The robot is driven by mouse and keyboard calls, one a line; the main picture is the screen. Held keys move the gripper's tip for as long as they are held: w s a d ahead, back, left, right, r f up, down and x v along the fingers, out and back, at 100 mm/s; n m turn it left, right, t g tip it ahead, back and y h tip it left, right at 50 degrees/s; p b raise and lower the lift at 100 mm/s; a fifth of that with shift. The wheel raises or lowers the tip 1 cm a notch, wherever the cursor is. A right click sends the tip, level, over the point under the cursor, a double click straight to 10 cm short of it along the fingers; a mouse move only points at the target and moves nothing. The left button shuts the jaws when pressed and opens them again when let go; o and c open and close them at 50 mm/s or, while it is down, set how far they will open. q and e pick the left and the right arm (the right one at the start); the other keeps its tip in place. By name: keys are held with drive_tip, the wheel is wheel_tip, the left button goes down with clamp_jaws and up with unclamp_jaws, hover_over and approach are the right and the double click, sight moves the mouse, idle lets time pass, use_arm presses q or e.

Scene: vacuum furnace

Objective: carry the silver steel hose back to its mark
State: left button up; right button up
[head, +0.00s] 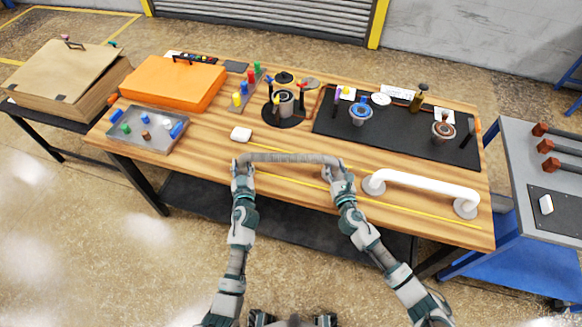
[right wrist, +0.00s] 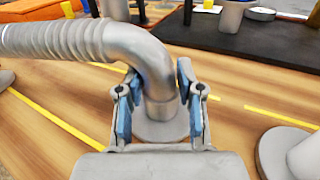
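The silver steel hose (head: 290,157) is an arched, ribbed tube with smooth bent ends, spanning between my two grippers above the front middle of the wooden table. My left gripper (head: 242,167) is around its left end and appears shut on it; its finger pads are too small to see clearly. My right gripper (head: 336,172) is around its right end. In the right wrist view the blue pads of this gripper (right wrist: 160,95) flank the hose's bent pipe (right wrist: 150,65) closely. A grey flange shows below the pipe; whether it touches the table cannot be told.
A white arched pipe (head: 425,185) stands close right of the hose. Yellow lines run along the table (head: 215,165). A white block (head: 241,134) lies behind the hose's left end. A black mat (head: 400,135) with several parts, an orange case (head: 170,85) and a grey tray (head: 150,128) are farther back.

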use_arm(q)
drive_tip(key=o, duration=0.4)
drive_tip(key=shift+r, duration=0.15)
drive_tip(key=shift+c, duration=0.2)
use_arm(e)
drive_tip(key=o, duration=0.4)
drive_tip(key=shift+c, duration=0.2)
drive_tip(key=shift+r, duration=0.15)
use_arm(q)
drive_tip(key=shift+s+d, duration=0.1)
drive_tip(key=shift+s+d, duration=0.1)
drive_tip(key=shift+s, duration=0.3)
use_arm(e)
drive_tip(key=shift+s+d, duration=0.1)
drive_tip(key=shift+s, duration=0.05)
drive_tip(key=v, duration=1.1)
drive_tip(key=shift+s+d, duration=0.1)
drive_tip(key=shift+s, duration=0.2)
use_arm(q)
drive_tip(key=v, duration=1.1)
use_arm(e)
drive_tip(key=shift+f, duration=0.2)
